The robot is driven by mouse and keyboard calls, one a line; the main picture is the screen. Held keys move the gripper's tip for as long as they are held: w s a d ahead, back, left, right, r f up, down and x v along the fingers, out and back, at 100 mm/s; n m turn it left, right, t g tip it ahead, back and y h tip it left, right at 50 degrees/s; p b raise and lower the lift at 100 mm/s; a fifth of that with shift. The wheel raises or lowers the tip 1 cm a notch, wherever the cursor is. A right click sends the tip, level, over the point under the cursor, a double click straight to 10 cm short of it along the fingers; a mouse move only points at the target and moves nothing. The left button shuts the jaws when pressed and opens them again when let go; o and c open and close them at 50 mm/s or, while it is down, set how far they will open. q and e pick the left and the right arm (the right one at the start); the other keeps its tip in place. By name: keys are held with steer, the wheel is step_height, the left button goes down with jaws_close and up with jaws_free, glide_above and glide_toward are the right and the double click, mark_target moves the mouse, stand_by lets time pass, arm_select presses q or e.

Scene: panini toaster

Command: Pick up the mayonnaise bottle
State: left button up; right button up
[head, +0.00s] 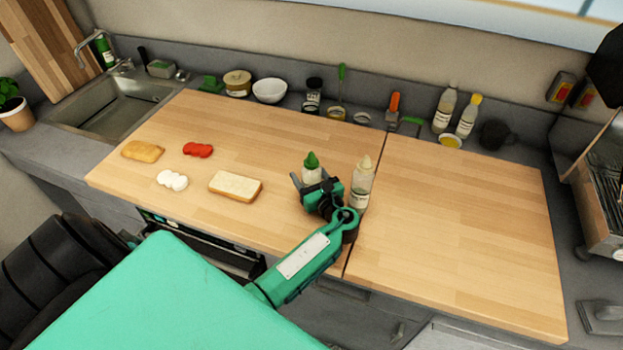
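Two squeeze bottles stand upright near the middle of the wooden worktop. One bottle has a pale pointed cap (361,186); the other has a green cap (312,170). Their labels are too small to read, so I cannot tell for certain which is the mayonnaise. My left gripper (316,188) is at the green-capped bottle, just left of the pale-capped one. Its fingers look spread, and it hides the lower part of the green-capped bottle. I cannot tell whether it touches that bottle. My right gripper is out of view.
Bread (236,186), tomato slices (198,150), white slices (172,180) and a golden piece of food (142,151) lie on the left of the worktop. Jars, a white bowl (269,90) and more bottles line the back. The right board (460,230) is clear.

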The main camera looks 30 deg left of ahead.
arm_select(q)
steer(key=c, duration=0.8)
steer(key=shift+r, duration=0.1)
steer(key=shift+r, duration=0.55)
step_height(320, 180, up, 19)
steer(key=b, duration=0.3)
steer(key=shift+f, duration=0.15)
steer(key=shift+o, duration=1.3)
steer(key=shift+c, duration=1.4)
